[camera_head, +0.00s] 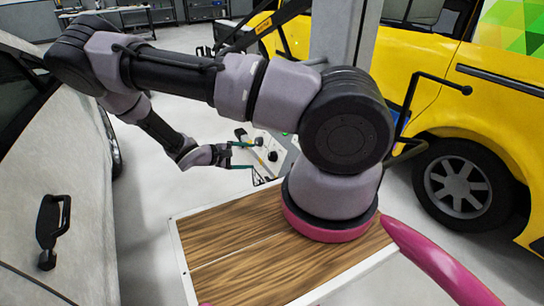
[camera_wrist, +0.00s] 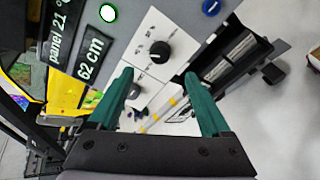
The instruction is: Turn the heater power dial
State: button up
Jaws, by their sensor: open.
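A grey control panel (camera_wrist: 183,20) with white plates fills the top of the wrist view. It carries a larger black dial (camera_wrist: 159,51) and a smaller black dial (camera_wrist: 134,90); their markings are too small to read, so I cannot tell which is the heater power dial. My gripper (camera_wrist: 158,73) is open, its two green fingers pointing at the panel. The larger dial shows between and beyond the fingertips; the smaller one is near the left finger. I see no contact with either. In the head view my gripper (camera_head: 249,155) is beside the pale panel (camera_head: 270,147).
The panel also has two displays, "panel 21°" (camera_wrist: 62,25) and "62 cm" (camera_wrist: 95,58), a lit green button (camera_wrist: 108,13) and a blue button (camera_wrist: 211,7). A yellow vehicle (camera_head: 420,75) stands right, a silver car (camera_head: 50,150) left.

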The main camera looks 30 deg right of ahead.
aim_at(270, 156)
jog(key=x, duration=1)
jog(key=shift+s, duration=0.1)
grip_shut()
jog(key=shift+r, duration=0.1)
jog(key=n, duration=0.6)
jog(key=shift+g, duration=0.4)
jog(key=n, duration=0.5)
jog(key=shift+w+r+g, duration=0.1)
jog(key=shift+w+g, duration=0.15)
jog(key=shift+g, duration=0.05)
grip_release()
